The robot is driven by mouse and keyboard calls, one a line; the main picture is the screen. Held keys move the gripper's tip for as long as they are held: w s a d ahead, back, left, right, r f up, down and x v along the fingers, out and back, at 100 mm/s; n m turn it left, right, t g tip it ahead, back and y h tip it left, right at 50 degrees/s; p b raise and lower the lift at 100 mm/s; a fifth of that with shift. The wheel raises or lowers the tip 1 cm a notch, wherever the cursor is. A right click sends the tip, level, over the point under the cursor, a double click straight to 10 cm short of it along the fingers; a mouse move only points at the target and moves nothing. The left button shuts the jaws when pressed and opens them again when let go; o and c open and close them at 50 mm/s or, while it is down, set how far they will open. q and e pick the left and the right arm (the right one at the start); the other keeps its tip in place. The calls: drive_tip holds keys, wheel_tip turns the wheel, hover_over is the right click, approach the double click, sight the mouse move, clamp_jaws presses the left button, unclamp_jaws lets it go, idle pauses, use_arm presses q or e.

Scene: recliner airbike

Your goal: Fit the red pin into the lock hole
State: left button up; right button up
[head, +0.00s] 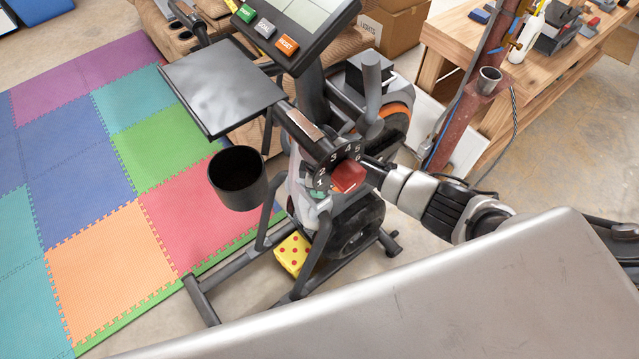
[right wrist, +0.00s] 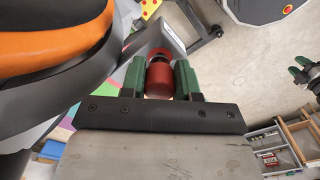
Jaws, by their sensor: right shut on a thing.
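In the right wrist view, my right gripper (right wrist: 160,78) has its green fingers shut on a red, round-bodied pin (right wrist: 172,82). A dark part shows just beyond the pin's body, with a red ring (right wrist: 158,53) behind it, beside a grey bar (right wrist: 178,36). I cannot tell whether this ring surrounds the lock hole, or whether the pin touches it. No open hole is visible. My right gripper and the pin cannot be made out in the head view. Green and black finger-like parts (right wrist: 300,68) at the right wrist view's right edge may be my left gripper; their opening is unclear.
The exercise bike's screen (head: 305,22), cup holder (head: 238,178) and red dial knob (head: 348,176) show in the head view. A black-and-orange padded part (right wrist: 55,35) crowds the wrist view's left. A wooden workbench (head: 470,45) stands far right. Foam mats (head: 100,240) cover the left floor.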

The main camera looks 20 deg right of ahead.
drive_tip(key=shift+f+b, duration=0.3)
drive_tip(key=shift+f, duration=0.15)
drive_tip(key=o, duration=1)
wheel_tip(320, 180, up, 11)
drive_tip(key=shift+f+b, duration=0.1)
drive_tip(key=shift+b, duration=0.55)
